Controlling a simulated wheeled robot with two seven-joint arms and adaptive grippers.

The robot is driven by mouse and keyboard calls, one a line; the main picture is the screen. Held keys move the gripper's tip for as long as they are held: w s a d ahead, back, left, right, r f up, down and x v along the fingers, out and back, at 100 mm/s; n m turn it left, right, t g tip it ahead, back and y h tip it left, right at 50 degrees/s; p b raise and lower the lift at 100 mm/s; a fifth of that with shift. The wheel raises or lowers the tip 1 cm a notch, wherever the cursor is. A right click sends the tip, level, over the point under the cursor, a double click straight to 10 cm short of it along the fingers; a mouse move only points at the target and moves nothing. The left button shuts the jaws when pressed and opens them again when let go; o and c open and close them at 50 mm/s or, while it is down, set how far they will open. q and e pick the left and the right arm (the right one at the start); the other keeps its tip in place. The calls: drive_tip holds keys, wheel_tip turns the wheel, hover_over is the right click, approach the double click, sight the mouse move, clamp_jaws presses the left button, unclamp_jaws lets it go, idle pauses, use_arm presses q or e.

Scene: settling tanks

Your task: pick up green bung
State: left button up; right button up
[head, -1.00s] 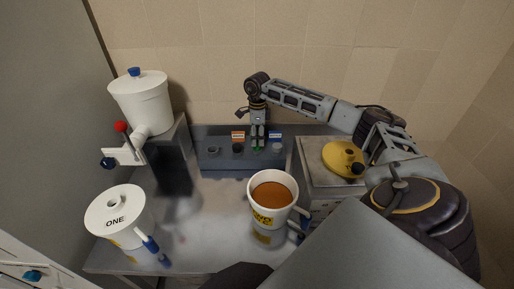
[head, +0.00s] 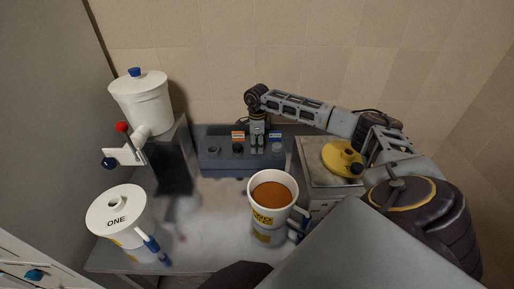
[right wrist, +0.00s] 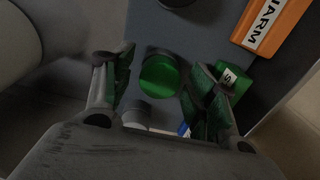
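The green bung (right wrist: 160,75) shows in the right wrist view as a round green top in the grey-blue block. In the head view it is hidden by my right gripper (head: 257,150). That gripper points down over the block (head: 214,160). In the right wrist view its two fingers (right wrist: 162,95) stand apart, one on each side of the bung, with a visible gap on both sides. How deep the fingertips reach beside the bung is hard to tell. My left gripper is not in view.
A green label block (right wrist: 236,80) is close by the right-hand finger, and an orange label (right wrist: 272,24) is beyond. A mug of brown liquid (head: 272,205), a lidded pot marked ONE (head: 115,212), a white tank (head: 142,103) and a yellow disc (head: 341,157) stand around.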

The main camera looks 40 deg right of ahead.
sight(257, 144)
drive_tip(key=shift+c, duration=1.1)
drive_tip(key=c, duration=0.5)
drive_tip(key=shift+r, duration=0.9)
wheel_tip(257, 144, up, 8)
drive_tip(key=shift+f+b, duration=0.2)
drive_tip(key=shift+b, duration=0.15)
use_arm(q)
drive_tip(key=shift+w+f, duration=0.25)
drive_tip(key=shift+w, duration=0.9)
use_arm(e)
drive_tip(key=shift+r, duration=0.35)
